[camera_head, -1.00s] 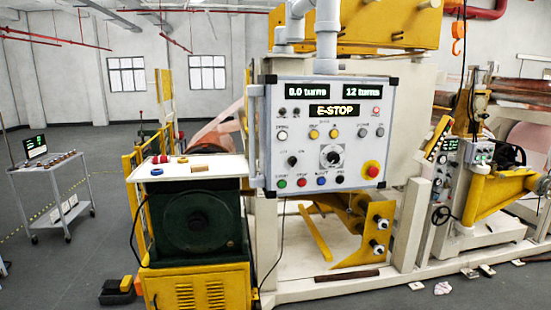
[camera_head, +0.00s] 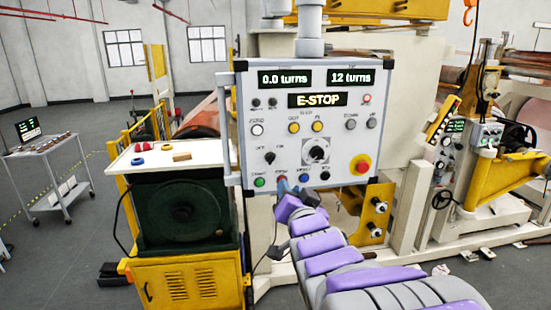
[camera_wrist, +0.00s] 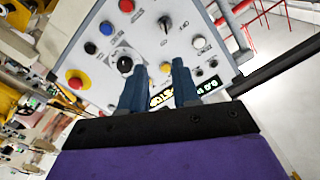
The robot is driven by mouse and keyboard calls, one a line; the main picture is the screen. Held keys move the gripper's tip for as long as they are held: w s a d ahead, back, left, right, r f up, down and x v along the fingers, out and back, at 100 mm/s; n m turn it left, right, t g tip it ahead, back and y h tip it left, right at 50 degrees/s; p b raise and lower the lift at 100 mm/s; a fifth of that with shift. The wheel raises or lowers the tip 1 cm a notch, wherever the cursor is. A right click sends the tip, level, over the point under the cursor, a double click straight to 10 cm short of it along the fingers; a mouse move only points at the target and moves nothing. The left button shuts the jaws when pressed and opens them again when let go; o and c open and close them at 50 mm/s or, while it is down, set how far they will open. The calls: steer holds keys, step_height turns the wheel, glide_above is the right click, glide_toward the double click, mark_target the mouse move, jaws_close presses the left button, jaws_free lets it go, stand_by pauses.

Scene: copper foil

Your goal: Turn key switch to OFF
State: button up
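The grey control panel (camera_head: 330,150) stands ahead, its display reading "E-STOP". A small black rotary switch (camera_head: 269,157) sits on its lower left, with tiny labels on both sides; it appears to be the key switch, but the labels are too blurred to read. It also shows at the upper middle of the wrist view (camera_wrist: 165,23). My gripper (camera_head: 291,187) is in front of the panel's bottom edge, below and right of that switch. In the wrist view my gripper's (camera_wrist: 158,75) two blue fingers are apart with nothing held. I cannot tell any contact with the panel.
A red-and-yellow emergency button (camera_head: 360,164) and a larger black dial (camera_head: 316,151) sit right of the switch. Green (camera_head: 260,182) and red buttons lie below it. A white tabletop (camera_head: 150,158) with small items is left of the panel. A vertical handle bar runs along the panel's left side.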

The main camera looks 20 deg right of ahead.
steer(key=w+a+p, duration=0.3)
steer(key=p, duration=0.9)
glide_toward(271, 162)
steer(key=shift+a+p+x, duration=0.15)
steer(key=shift+p+x, duration=0.05)
steer(key=shift+x, duration=1.4)
steer(key=shift+a+p+x, duration=0.15)
steer(key=shift+p+x, duration=0.05)
steer(key=shift+x, duration=1.4)
steer(key=shift+a+p+x, duration=0.15)
steer(key=shift+p+x, duration=0.05)
steer(key=shift+x, duration=1.4)
steer(key=shift+s+d+r, duration=0.15)
steer(key=shift+d, duration=0.8)
steer(key=shift+c, duration=0.8)
steer(key=shift+a, duration=0.15)
steer(key=c, duration=0.3)
steer(key=shift+a, duration=0.55)
jaws_close()
steer(key=shift+d, duration=0.2)
